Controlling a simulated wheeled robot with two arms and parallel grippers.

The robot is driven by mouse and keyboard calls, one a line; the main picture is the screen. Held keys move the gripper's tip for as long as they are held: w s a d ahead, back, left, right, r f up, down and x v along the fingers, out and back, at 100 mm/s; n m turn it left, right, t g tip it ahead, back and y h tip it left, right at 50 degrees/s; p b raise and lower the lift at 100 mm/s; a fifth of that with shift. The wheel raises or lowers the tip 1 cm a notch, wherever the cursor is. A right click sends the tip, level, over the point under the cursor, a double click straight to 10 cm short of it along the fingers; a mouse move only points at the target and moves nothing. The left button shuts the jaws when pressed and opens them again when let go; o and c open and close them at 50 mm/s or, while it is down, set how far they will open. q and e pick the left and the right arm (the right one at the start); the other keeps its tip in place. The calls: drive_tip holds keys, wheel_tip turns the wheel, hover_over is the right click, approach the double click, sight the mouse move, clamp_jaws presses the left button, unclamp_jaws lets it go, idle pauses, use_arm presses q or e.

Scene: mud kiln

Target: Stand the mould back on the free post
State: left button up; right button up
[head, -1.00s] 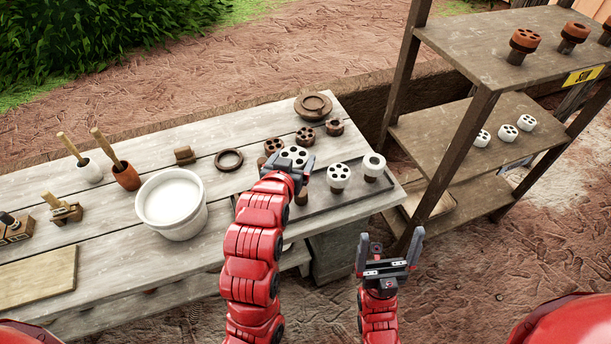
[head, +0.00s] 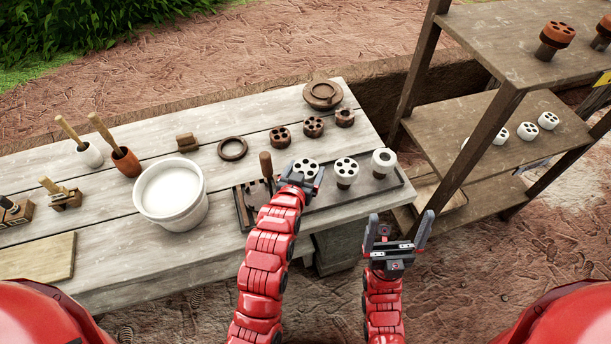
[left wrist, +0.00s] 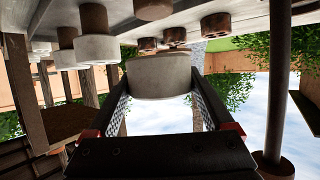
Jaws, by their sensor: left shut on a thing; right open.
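My left gripper (head: 302,180) is shut on a white mould (head: 306,166) with several round holes, over the tray (head: 325,205). In the left wrist view, which is upside down, the mould (left wrist: 160,75) sits between the two fingers. Its underside is hidden in the head view, and I cannot tell whether it touches a post. A similar white mould (head: 346,168) and a white one with a single large hole (head: 383,158) stand on posts to the right. My right gripper (head: 397,238) is open and empty in front of the table.
Brown moulds (head: 280,136) and a brown ring (head: 232,149) lie behind the tray. An upright brown handle (head: 266,165) stands just left of the held mould. A white bucket (head: 171,195) is further left. A wooden shelf (head: 480,140) stands right of the table.

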sight(306, 180)
use_arm(q)
wheel_tip(306, 180, down, 4)
drive_tip(key=shift+r+p, duration=0.25)
drive_tip(key=shift+p, duration=0.35)
drive_tip(key=shift+f, duration=0.3)
drive_tip(key=shift+f, duration=0.1)
drive_tip(key=shift+f, duration=0.2)
drive_tip(key=o, duration=1)
drive_tip(key=shift+r, duration=0.1)
